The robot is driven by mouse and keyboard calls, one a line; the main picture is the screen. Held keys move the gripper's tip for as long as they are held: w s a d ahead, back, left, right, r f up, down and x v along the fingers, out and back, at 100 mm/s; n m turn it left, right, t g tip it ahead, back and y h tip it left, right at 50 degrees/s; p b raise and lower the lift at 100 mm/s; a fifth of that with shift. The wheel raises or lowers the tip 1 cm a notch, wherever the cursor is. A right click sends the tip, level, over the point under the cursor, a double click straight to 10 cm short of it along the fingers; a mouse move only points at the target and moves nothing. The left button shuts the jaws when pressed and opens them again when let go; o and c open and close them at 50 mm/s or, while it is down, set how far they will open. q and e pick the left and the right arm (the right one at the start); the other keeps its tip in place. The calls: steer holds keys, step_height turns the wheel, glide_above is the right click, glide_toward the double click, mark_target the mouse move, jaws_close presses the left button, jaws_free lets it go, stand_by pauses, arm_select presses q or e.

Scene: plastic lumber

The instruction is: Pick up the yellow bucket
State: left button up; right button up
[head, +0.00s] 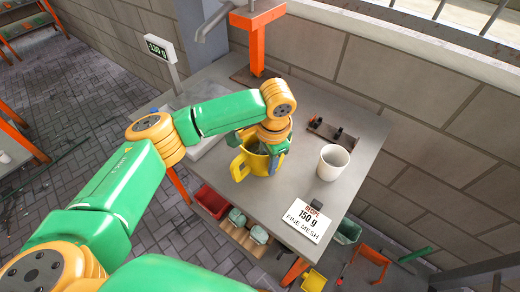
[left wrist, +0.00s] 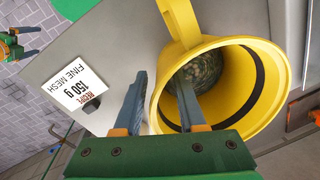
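The yellow bucket (head: 239,166) stands on the grey table near its front edge. In the left wrist view the bucket (left wrist: 262,100) shows its open mouth, a handle at the top and dark, speckled contents. My left gripper (left wrist: 160,85) is at the rim with its fingers apart. One finger is inside the bucket and the other is outside, with the wall between them. I see no clear grip on the wall. My right gripper (left wrist: 32,42) appears small at the left edge of the left wrist view, away from the bucket, with its prongs apart.
A white cup (head: 332,163) stands right of the bucket. A "150 g fine mesh" recipe sign (head: 303,217) is at the table's front right corner. A scale with a display (head: 160,49) stands at the back left. A brick wall (head: 425,100) borders the table.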

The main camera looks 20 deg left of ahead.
arm_select(q)
steer(key=shift+f, duration=0.25)
jaws_close()
steer(key=shift+s, duration=0.15)
stand_by(1.1)
